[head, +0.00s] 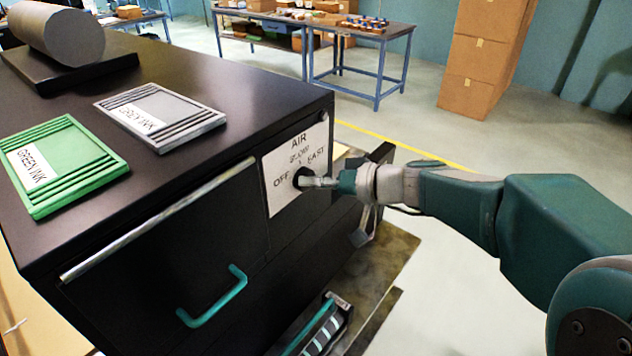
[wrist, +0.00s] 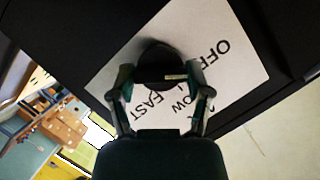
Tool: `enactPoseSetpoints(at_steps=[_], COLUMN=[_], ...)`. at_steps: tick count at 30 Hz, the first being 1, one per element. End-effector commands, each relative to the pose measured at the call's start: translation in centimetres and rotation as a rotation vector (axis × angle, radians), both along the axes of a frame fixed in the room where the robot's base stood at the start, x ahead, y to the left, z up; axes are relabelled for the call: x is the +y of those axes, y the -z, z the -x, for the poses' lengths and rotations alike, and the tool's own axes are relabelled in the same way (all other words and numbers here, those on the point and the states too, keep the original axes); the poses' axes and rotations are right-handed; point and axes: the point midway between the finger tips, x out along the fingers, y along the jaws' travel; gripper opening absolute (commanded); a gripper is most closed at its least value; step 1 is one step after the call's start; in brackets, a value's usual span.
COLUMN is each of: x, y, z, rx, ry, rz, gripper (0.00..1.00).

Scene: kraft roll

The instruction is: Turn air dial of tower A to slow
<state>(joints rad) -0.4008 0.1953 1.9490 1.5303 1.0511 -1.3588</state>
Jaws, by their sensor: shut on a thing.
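The air dial (head: 299,177) is a dark round knob on a white plate (head: 282,204) on the black cabinet's front. The plate reads AIR, OFF, SLOW and FAST. My gripper (head: 309,181) reaches it from the right. In the wrist view the dial (wrist: 156,62) sits between the two fingers of my gripper (wrist: 160,80), which is shut on it. A pale mark (wrist: 176,77) shows on the dial's lower right, roughly between OFF and SLOW; its exact setting is hard to tell. SLOW is partly hidden by the dial and a finger. No tower letter is visible.
GREEN INK (head: 78,152) and GREY INK (head: 148,104) trays and a grey roll (head: 66,35) lie on the cabinet top. A teal handle (head: 214,298) juts from its front. Below the dial is a metal ledge (head: 385,262). Open floor lies beyond; cartons (head: 478,75) stand behind.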

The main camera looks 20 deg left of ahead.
Motion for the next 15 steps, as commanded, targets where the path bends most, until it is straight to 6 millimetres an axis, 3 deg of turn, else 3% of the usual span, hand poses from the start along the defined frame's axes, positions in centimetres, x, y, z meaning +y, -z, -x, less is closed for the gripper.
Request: enactPoseSetpoints(at_steps=[15], x=[-0.06], y=[0.49], z=[-0.23], rx=[0.457], ry=[0.004], rz=[-0.127], gripper=[0.17])
